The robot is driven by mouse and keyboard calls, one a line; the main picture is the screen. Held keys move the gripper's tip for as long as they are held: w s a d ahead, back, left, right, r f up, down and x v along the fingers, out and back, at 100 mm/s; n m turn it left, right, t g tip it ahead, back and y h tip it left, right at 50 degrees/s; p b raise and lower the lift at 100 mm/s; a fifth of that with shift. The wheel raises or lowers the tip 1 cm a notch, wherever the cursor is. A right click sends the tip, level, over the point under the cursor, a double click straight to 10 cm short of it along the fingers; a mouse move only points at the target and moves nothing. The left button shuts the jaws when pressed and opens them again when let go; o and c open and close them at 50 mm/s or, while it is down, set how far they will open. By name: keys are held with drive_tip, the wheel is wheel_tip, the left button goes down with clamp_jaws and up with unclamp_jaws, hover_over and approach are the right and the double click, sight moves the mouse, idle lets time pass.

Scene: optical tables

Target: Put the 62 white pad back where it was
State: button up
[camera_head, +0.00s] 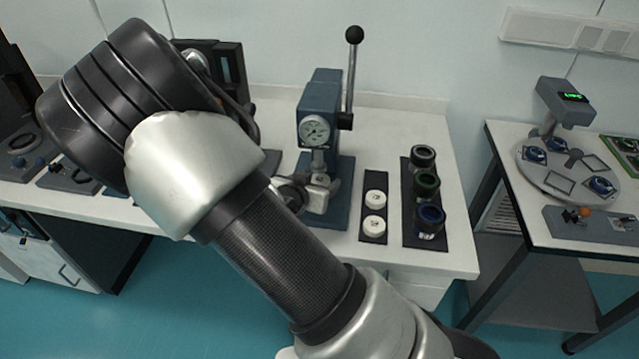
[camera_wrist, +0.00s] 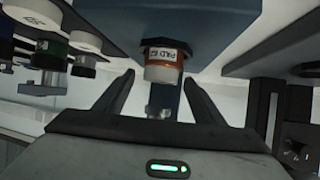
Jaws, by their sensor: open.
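The 62 white pad (camera_wrist: 161,73) is at the blue press (camera_head: 324,104), with an orange-brown band and a label reading PAD 62 in the wrist view. In the head view a small white piece (camera_head: 320,180) shows under the press gauge; its label is too small to read. My gripper (camera_wrist: 158,82) is open, its fingers on either side of the pad's line; contact cannot be told. In the head view my arm partly hides the gripper. A black strip (camera_head: 374,182) to the right of the press carries two white pads (camera_head: 374,226).
A second black strip (camera_head: 409,238) holds grey-topped, green and blue ringed jars (camera_head: 430,218). The press lever (camera_head: 350,75) stands up at the press's right side. Another table with a round carousel (camera_head: 567,178) is at far right. White tabletop (camera_head: 400,125) is bare behind the strips.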

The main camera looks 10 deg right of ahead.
drive_tip(key=c, duration=1.2)
drive_tip(key=shift+r, duration=0.1)
drive_tip(key=shift+c, duration=0.2)
